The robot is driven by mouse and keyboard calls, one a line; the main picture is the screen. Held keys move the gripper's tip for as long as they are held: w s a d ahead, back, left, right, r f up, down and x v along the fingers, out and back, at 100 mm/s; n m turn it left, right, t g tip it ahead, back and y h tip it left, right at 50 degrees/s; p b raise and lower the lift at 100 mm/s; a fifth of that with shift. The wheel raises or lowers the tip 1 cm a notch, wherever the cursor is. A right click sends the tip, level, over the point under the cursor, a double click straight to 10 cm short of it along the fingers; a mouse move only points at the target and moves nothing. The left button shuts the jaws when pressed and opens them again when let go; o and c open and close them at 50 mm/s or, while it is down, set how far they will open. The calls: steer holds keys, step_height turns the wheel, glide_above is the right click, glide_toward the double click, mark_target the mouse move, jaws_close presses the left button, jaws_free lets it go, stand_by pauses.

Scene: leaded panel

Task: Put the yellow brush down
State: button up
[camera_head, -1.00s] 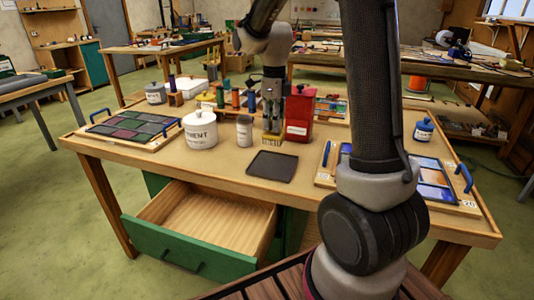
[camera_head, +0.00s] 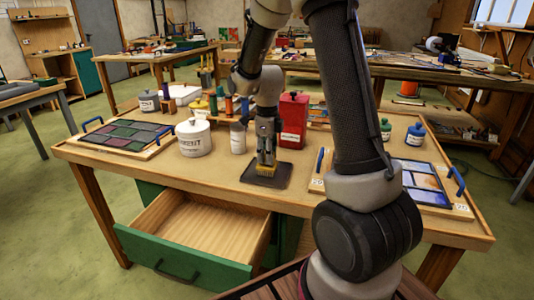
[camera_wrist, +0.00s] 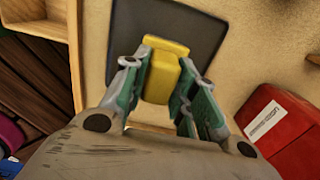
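The yellow brush (camera_head: 265,170) is upright below my gripper (camera_head: 266,157), over the dark flat mat (camera_head: 282,181) on the workbench. The wrist view also shows the brush (camera_wrist: 160,78), between my two fingers, with the mat (camera_wrist: 200,27) behind it. My gripper is shut on the brush, one finger against each side. I cannot tell whether the bristles touch the mat or hang just above it. My fingers hide part of the brush.
Glass panels (camera_head: 122,135) lie on both sides. An open drawer (camera_head: 200,228) juts out in front.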

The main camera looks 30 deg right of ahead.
steer(key=o, duration=0.3)
steer(key=shift+r, duration=0.1)
step_height(320, 180, up, 12)
steer(key=f, duration=0.1)
steer(key=s+r+n+t, duration=0.1)
steer(key=s+r+n, duration=0.5)
steer(key=s+n, duration=0.1)
steer(key=s+n+t, duration=0.1)
steer(key=s+n, duration=0.5)
steer(key=s+r+n+t, duration=0.1)
steer(key=s+n, duration=0.5)
steer(key=n, duration=0.1)
steer(key=s+n+t, duration=0.1)
steer(key=s+n, duration=0.5)
steer(key=n, duration=0.1)
steer(key=shift+d+r, duration=0.15)
steer(key=shift+r, duration=0.25)
steer(key=shift+c, duration=0.4)
